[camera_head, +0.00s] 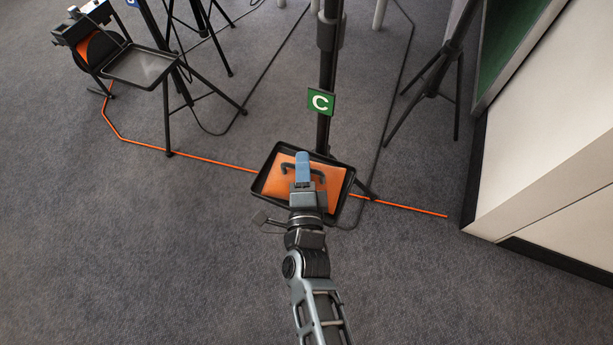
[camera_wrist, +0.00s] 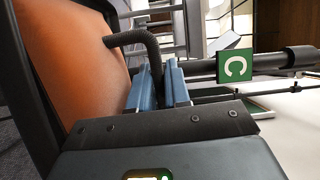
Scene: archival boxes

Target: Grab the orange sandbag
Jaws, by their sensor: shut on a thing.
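The orange sandbag (camera_head: 275,184) lies in a black tray (camera_head: 265,165) at the foot of a black stand with a green "C" sign (camera_head: 320,102). Dark handles show on its top. My gripper (camera_head: 302,160), with blue fingers, is over the middle of the bag. In the wrist view the bag (camera_wrist: 80,65) fills the left side, and its black curved handle (camera_wrist: 137,37) runs down between the blue fingers (camera_wrist: 158,85). My gripper is shut on this handle. My arm hides the near part of the bag and tray.
An orange line (camera_head: 210,162) crosses the grey carpet past the tray. A tripod (camera_head: 440,85) stands behind right. A white panelled wall (camera_head: 555,135) is at the right. Stands with a small black tray (camera_head: 142,66) are at the upper left. The carpet at lower left is clear.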

